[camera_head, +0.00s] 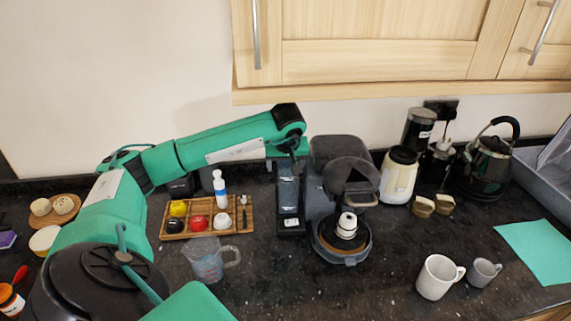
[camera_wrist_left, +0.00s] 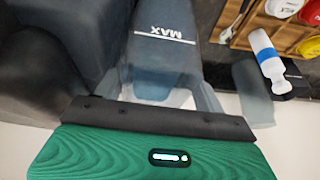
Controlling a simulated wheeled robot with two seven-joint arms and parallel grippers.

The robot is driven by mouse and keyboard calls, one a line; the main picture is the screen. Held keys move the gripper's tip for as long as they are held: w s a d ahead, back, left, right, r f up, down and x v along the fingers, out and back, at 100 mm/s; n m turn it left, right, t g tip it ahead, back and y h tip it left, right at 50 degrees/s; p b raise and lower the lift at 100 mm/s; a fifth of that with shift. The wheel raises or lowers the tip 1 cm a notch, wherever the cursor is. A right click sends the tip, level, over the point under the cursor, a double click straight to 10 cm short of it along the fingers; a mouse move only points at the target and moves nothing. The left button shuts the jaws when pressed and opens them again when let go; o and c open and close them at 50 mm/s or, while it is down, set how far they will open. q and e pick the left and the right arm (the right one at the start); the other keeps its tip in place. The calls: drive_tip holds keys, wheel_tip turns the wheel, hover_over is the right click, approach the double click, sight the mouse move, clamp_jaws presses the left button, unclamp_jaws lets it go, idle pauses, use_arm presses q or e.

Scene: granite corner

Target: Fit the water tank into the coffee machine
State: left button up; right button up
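The coffee machine (camera_head: 345,150) is dark grey and stands on the black counter, with a white and black piece on its round front tray. The water tank (camera_head: 288,190), dark and see-through, is upright against the machine's left side. It fills the middle of the left wrist view (camera_wrist_left: 165,60), with a white MAX mark. My left gripper (camera_head: 290,148) is at the tank's top, its fingers along the tank's two sides and apparently shut on it. The machine's dark body (camera_wrist_left: 50,60) is close beside the tank. Whether the tank is fully seated is hidden. My right gripper is not in view.
Left of the tank are a wooden tray (camera_head: 245,222) with cups and a bottle, and a measuring jug (camera_head: 207,260). Right of the machine stand a cream canister (camera_head: 399,176), a black kettle (camera_head: 487,165) and two mugs (camera_head: 437,278). Wooden cabinets (camera_head: 380,60) overhang the back.

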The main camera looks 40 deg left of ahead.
use_arm(q)
drive_tip(key=shift+w+d+r, duration=0.1)
drive_tip(key=shift+w+d, duration=0.05)
drive_tip(key=shift+r, duration=0.1)
drive_tip(key=s+d+r+b, duration=0.1)
drive_tip(key=s+d+b, duration=0.3)
drive_tip(key=s+d, duration=0.4)
drive_tip(key=shift+s+d, duration=0.3)
drive_tip(key=shift+d, duration=0.25)
idle(0.4)
